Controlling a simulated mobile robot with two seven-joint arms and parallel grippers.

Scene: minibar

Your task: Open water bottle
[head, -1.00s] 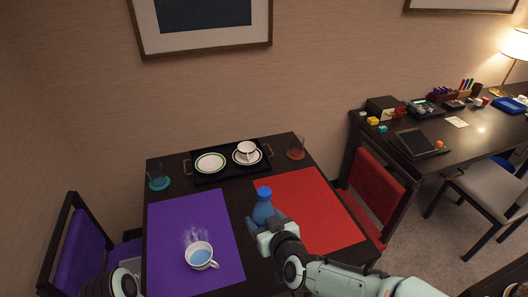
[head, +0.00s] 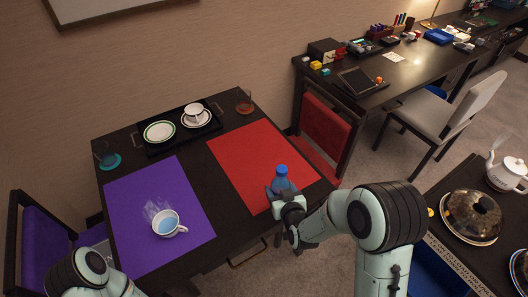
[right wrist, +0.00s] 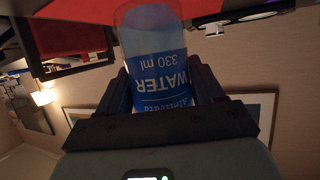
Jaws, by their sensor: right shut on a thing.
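The blue water bottle (head: 281,180) stands upright over the near right corner of the red mat (head: 245,150) in the head view. My right gripper (head: 283,196) is shut around its lower body. In the right wrist view the bottle (right wrist: 160,65) is between the fingers, with its "WATER 330 ml" label showing upside down. Its top has a blue cap in the head view. I cannot tell whether it touches the mat. My left arm is at the bottom left of the head view; its gripper's fingers are not visible.
A purple mat (head: 140,235) holds a steaming cup (head: 166,223) at left. A black tray (head: 174,146) with a plate and a cup on a saucer is at the back. A red chair (head: 325,125) stands at right. A counter with a domed dish (head: 470,217) and teapot (head: 507,174) is at far right.

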